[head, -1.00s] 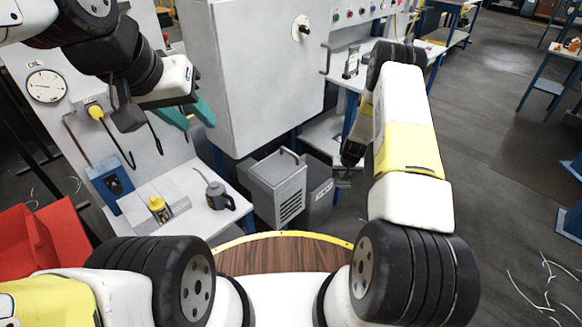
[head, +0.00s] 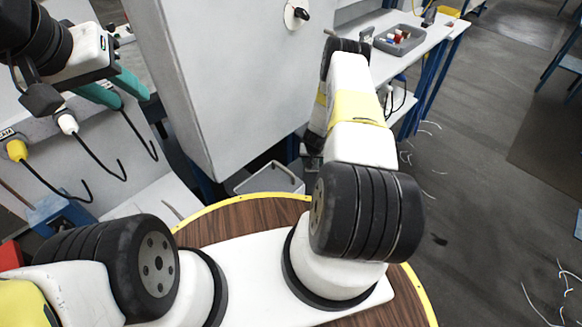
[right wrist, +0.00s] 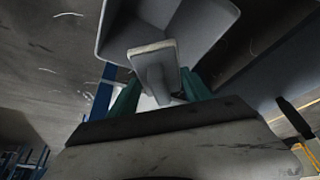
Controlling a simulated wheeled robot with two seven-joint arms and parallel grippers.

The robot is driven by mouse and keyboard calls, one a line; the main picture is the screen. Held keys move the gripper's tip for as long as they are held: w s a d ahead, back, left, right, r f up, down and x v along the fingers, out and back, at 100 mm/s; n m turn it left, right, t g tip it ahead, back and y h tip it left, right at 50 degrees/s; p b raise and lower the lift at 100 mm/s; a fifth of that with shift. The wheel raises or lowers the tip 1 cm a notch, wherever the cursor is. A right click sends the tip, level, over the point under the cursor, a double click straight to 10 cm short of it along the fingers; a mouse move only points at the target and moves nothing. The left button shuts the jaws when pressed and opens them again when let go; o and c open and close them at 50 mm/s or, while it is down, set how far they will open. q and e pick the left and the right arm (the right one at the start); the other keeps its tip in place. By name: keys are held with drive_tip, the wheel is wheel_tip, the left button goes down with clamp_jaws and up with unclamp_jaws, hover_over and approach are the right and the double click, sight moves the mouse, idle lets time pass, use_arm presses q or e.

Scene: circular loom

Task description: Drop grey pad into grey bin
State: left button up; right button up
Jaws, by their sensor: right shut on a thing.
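The grey pad (right wrist: 152,62), a flat piece with a stem-like part below it, is held between the teal fingers of my right gripper (right wrist: 155,92) in the right wrist view. The grey bin (right wrist: 222,22) shows just beyond the pad, its open inside facing the camera. The pad overlaps the bin in this view; I cannot tell whether it is inside the rim. In the head view, the grey bin (head: 287,172) is partly hidden behind the round wooden top. My right gripper is mostly hidden by my arm there. My left gripper (head: 122,88) is open and empty at the upper left.
A large white cabinet (head: 220,80) stands close to the left of my right arm. A white bench (head: 445,38) with a grey tray (head: 399,40) stands at the back right. Floor at the right is open.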

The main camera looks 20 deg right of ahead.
drive_tip(key=shift+f, duration=2.85)
drive_tip(key=o, duration=1.6)
drive_tip(key=shift+o, duration=0.2)
drive_tip(key=v, duration=0.8)
drive_tip(key=shift+f, duration=0.1)
